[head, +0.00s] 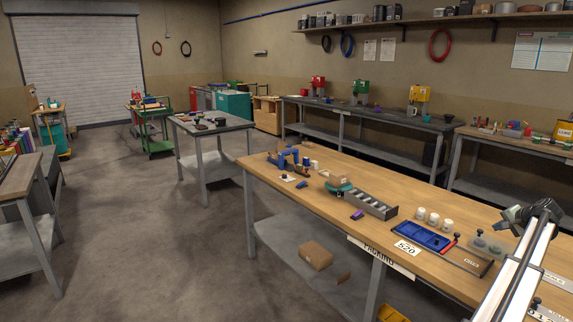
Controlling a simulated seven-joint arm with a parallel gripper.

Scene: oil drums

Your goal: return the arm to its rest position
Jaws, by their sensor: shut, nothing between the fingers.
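My arm rises from the bottom right corner of the head view and reaches over the right end of the wooden packing table (335,163). Its dark end, my gripper (507,214), points left and is small in the picture. It is shut and holds nothing. It hangs above the table near a grey plate with dark knobs (485,246). The fingertips are hard to make out. My arm hides part of the table behind it.
Left of my gripper stand white cups (433,219), a blue tray (424,236), a grey compartment rack (371,204) and a 520 card (407,248). A bench (460,188) with tools stands behind. The concrete floor (150,220) at left is open.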

